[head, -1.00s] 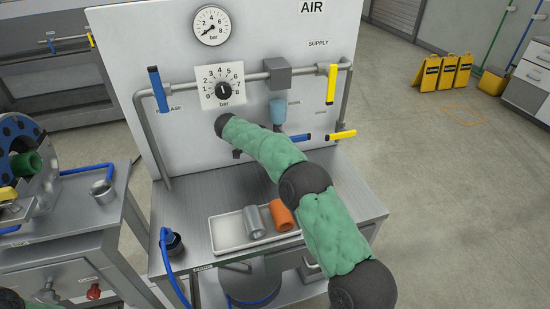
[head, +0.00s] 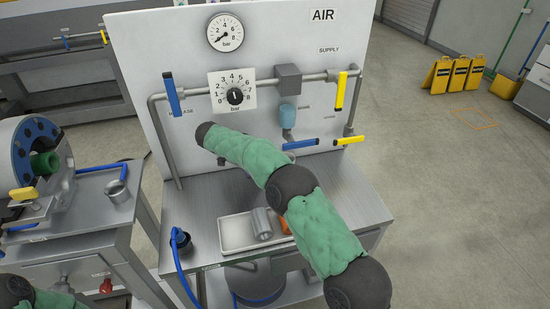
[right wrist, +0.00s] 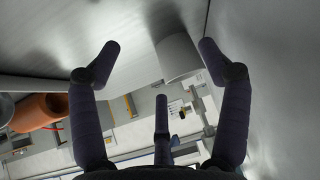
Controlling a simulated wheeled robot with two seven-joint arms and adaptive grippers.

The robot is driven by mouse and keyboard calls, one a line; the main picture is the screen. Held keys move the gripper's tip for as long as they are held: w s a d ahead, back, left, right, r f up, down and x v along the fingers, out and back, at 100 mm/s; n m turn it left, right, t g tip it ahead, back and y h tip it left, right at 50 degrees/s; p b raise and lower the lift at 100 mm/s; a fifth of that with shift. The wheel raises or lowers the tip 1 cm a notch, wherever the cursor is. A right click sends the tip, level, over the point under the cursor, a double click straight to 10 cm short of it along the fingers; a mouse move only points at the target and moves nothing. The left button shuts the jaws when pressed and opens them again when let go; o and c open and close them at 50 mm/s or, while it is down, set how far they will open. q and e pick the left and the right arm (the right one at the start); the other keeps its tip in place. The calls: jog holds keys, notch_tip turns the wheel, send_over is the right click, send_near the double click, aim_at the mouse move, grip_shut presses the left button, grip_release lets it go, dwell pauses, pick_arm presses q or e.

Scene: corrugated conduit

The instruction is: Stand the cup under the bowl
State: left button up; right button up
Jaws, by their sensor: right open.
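The pale blue bowl (head: 288,115) hangs beneath the pipe on the white panel. A grey hollow cylinder (head: 262,223), the likely cup, lies on its side in a shallow white tray (head: 232,247). An orange hollow cylinder (head: 286,227) beside it is mostly hidden by my right arm. My right gripper (right wrist: 155,58) is open in the right wrist view. A grey cylinder (right wrist: 178,57) shows near its right finger, and I cannot tell whether they touch. The orange cylinder (right wrist: 40,112) is outside the left finger. In the head view the right gripper is hidden. My left gripper is not in view.
Blue and yellow valve handles (head: 341,90) stick out from the pipework. A blue hose with a black fitting (head: 181,242) stands at the bench's left. The bench right of the tray is partly covered by my arm.

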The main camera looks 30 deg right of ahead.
jog(key=shift+w+a+p, duration=0.1)
jog(key=shift+a+p, duration=0.3)
jog(key=shift+a, duration=1.8)
